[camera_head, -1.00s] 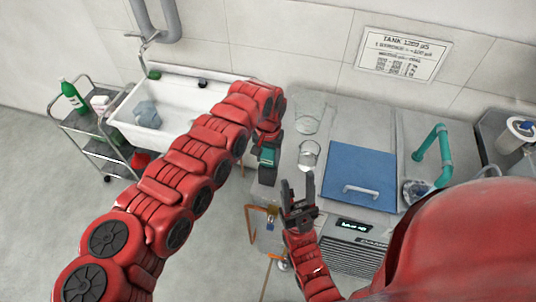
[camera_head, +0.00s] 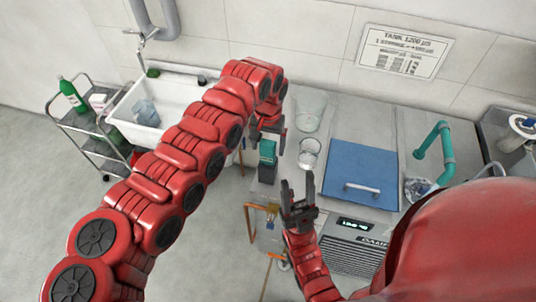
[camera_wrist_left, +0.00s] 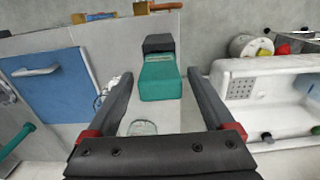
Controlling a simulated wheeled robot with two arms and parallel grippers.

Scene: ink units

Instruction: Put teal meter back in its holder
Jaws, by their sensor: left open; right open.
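The teal meter (camera_head: 267,151) stands upright at the left edge of the counter. It also shows in the left wrist view (camera_wrist_left: 159,80). Its lower end meets the dark holder (camera_head: 267,173), a black block that also shows in the left wrist view (camera_wrist_left: 158,43); it appears seated there, though the contact is partly hidden. My left gripper (camera_head: 270,133) is open just above the meter. In the left wrist view its fingers (camera_wrist_left: 158,90) spread apart with a gap on both sides of the meter.
Two glass beakers (camera_head: 309,154) stand on the counter right of the meter. A blue lid with a handle (camera_head: 362,168) and a teal pipe (camera_head: 437,150) lie further right. A white sink (camera_head: 172,96) and a cart (camera_head: 88,125) are at left. Orange-handled tools (camera_head: 262,210) hang below.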

